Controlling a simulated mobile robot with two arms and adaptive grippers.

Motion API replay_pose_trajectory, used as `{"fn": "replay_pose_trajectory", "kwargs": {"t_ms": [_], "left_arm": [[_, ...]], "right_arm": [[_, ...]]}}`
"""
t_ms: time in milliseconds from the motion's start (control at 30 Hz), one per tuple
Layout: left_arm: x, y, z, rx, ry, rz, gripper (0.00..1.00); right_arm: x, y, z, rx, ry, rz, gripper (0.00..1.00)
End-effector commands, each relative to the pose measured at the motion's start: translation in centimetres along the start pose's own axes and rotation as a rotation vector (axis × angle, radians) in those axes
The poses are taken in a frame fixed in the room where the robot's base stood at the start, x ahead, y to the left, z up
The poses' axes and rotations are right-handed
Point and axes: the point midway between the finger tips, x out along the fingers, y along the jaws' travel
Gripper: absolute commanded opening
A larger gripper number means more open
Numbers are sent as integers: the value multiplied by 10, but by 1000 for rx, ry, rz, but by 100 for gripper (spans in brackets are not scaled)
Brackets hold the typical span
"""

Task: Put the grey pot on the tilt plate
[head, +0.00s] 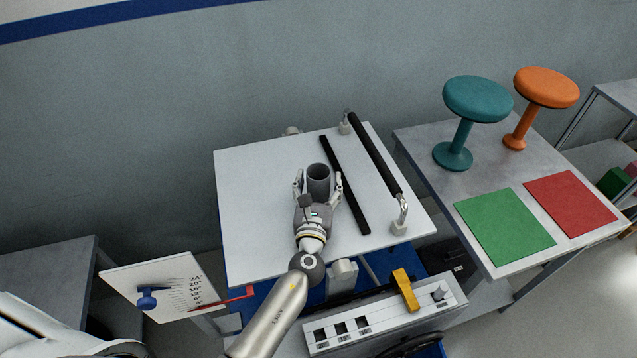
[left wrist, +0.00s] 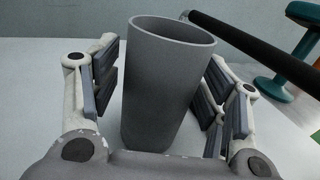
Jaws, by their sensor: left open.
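The grey pot (head: 318,178) is a plain open-topped cup standing upright on the white tilt plate (head: 255,200), near its middle. My left gripper (head: 319,187) is open, with one finger on each side of the pot. In the left wrist view the pot (left wrist: 165,85) stands between the spread fingers (left wrist: 165,95), with a gap visible on the right side; contact on the left cannot be told. The pot's underside is hidden. My right gripper does not show.
A black strip (head: 345,185) lies on the plate right of the pot, with a black-gripped bar (head: 375,152) beyond it. A side table holds a teal stool (head: 466,130), an orange stool (head: 533,112), a green mat (head: 503,228) and a red mat (head: 570,205). A control panel (head: 375,318) stands in front.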

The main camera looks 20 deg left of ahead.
Motion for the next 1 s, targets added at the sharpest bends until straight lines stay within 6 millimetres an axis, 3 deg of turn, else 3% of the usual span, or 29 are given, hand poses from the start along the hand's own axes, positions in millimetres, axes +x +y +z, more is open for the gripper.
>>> {"fn": "replay_pose_trajectory", "kwargs": {"t_ms": [167,700,1000], "left_arm": [[-12,0,1,0,1,-1,68],[-106,0,0,0,1,-1,68],[-120,0,3,0,0,0,68]], "right_arm": [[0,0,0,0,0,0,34],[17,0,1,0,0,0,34],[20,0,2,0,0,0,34]]}}
